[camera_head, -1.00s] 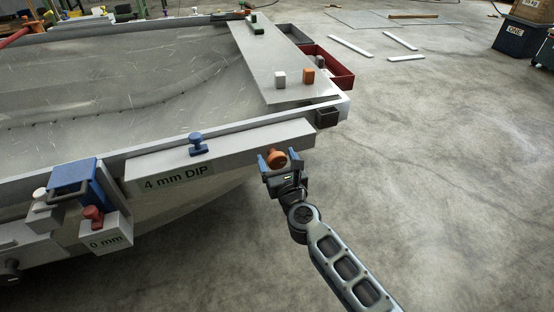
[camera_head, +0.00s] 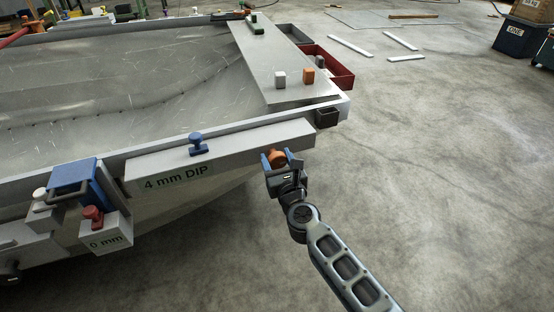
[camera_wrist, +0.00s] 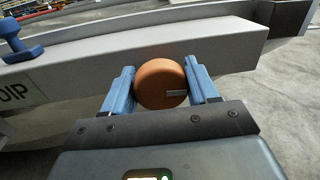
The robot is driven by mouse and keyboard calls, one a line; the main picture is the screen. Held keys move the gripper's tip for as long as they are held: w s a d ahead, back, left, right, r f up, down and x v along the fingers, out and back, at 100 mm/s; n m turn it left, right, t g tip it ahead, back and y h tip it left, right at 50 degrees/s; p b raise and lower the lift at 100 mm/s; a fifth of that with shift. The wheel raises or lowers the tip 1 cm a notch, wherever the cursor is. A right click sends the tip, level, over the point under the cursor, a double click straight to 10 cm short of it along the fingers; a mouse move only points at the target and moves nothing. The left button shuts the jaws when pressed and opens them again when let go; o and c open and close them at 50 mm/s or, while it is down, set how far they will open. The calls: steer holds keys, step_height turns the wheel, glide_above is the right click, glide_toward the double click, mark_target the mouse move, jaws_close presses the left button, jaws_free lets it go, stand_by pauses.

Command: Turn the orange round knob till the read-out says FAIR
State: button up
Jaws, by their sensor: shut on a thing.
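The orange round knob (camera_head: 277,157) sits on the front face of the long grey box at the hull's edge. In the wrist view the knob (camera_wrist: 161,84) fills the space between the blue fingers, with a pale mark low on its right side. My gripper (camera_head: 281,160) is shut on the knob; the wrist view also shows my gripper (camera_wrist: 162,88) with a finger on each side of it. The read-out (camera_head: 178,178) on the same box says "4 mm DIP". In the wrist view only its end, "DIP", shows.
A blue knob (camera_head: 198,144) stands on top of the box. A red knob (camera_head: 93,215) and a "0 mm" read-out (camera_head: 107,242) are on a smaller box at left, beside a blue bracket (camera_head: 84,188). Open concrete floor (camera_head: 440,190) lies to the right.

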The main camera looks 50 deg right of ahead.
steer(key=shift+n, duration=0.3)
steer(key=n, duration=0.3)
steer(key=shift+n+b, duration=0.3)
steer(key=shift+n, duration=0.1)
steer(key=n+t, duration=0.1)
steer(key=n, duration=0.3)
steer(key=shift+n, duration=0.4)
steer(key=n+b, duration=0.1)
steer(key=n, duration=0.3)
steer(key=shift+a+n, duration=0.1)
steer(key=shift+n, duration=0.3)
steer(key=n+t, duration=0.1)
steer(key=n, duration=0.3)
steer(key=shift+w+f+y, duration=0.1)
steer(key=shift+y, duration=0.3)
steer(key=n+y+b, duration=0.1)
steer(key=n, duration=0.7)
steer(key=shift+f, duration=0.1)
steer(key=n, duration=0.4)
steer(key=shift+a+n+y, duration=0.1)
steer(key=shift+n+y, duration=0.2)
steer(key=shift+y, duration=0.1)
steer(key=shift+f+n, duration=0.1)
steer(key=shift+n, duration=1.5)
